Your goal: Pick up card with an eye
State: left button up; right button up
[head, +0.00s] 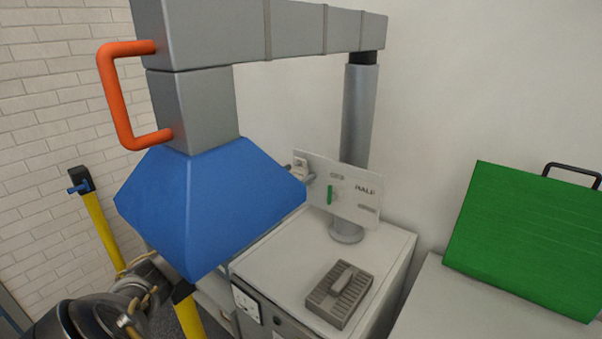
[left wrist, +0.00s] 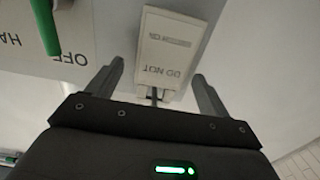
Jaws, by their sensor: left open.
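The white card (left wrist: 172,50) is in the left wrist view, its printed words upside down, with a grey strip on it. A small dark piece shows at its lettered end; I cannot make out an eye. A small pale card-like piece (head: 301,164) shows at the left edge of the panel in the head view. My left gripper (left wrist: 159,74) is open, with one finger on each side of the card's lettered end and nothing clamped. In the head view the blue hood hides most of this gripper. My right gripper is not in view.
The white panel (head: 345,190) with a green lever (head: 330,194) stands on a post on the white cabinet (head: 285,262). A blue hood (head: 215,205) with an orange handle (head: 118,95) hangs close to my left arm. A grey slotted block (head: 340,293) and a green board (head: 525,240) are to the right.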

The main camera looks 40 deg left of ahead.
pick_arm(q)
jog(key=shift+w, duration=0.2)
jog(key=shift+s, duration=0.1)
jog(key=c, duration=1.1)
jog(key=shift+o, duration=0.2)
jog(key=shift+r+b, duration=0.2)
jog(key=shift+b, duration=0.45)
jog(key=s+b, duration=0.3)
jog(key=s, duration=1.5)
jog(key=shift+d+r+b, duration=0.15)
jog(key=shift+d+b, duration=0.05)
jog(key=shift+b, duration=0.15)
